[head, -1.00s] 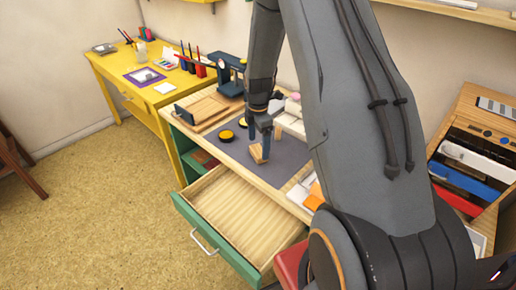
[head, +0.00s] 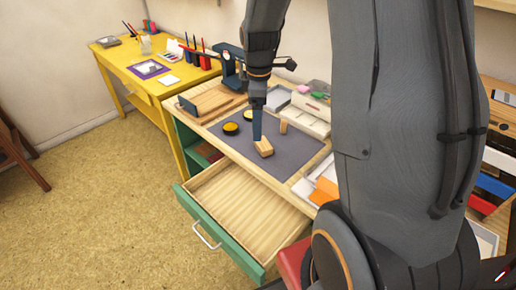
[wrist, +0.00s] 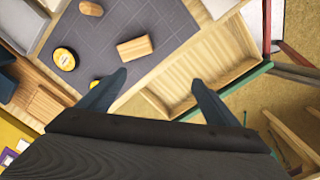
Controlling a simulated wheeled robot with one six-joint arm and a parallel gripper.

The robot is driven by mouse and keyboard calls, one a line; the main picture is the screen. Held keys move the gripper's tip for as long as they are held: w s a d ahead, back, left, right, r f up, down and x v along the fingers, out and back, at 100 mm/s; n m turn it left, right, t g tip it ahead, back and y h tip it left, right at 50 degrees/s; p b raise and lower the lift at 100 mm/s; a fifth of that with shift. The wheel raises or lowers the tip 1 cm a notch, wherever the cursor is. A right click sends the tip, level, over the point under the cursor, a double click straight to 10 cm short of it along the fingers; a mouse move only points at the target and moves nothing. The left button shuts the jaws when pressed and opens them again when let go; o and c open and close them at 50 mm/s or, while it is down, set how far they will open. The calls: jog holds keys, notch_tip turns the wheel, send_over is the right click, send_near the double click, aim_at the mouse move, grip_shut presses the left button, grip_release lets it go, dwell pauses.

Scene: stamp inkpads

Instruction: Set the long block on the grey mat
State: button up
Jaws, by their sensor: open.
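A light wooden block (head: 264,149) lies flat on the grey mat (head: 290,157); in the wrist view the block (wrist: 135,48) lies on its own, clear of the fingers. A smaller wooden piece (head: 283,127) stands on the mat behind it and also shows in the wrist view (wrist: 91,8). My gripper (wrist: 158,78) is open and empty, its two fingers spread apart. In the head view its fingers (head: 257,125) come down in front of the mat, just behind or above the block; the exact height is hard to tell.
An open, empty drawer (head: 245,205) juts out below the front edge. A wooden tray (head: 210,103) and dark stand are at the back left. White boxes (head: 300,118) stand behind the mat.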

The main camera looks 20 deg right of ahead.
jog(key=s+a+r+m, duration=0.1)
jog(key=s+a+m, duration=0.3)
jog(key=s+m, duration=0.2)
jog(key=s+a+r+m, duration=0.1)
jog(key=s+a+m, duration=0.2)
jog(key=s+m, duration=0.3)
jog(key=s, duration=0.4)
jog(key=shift+s+a+m+t, duration=0.2)
jog(key=shift+a+m+t, duration=0.1)
jog(key=shift+a+t, duration=0.1)
jog(key=shift+d, duration=0.1)
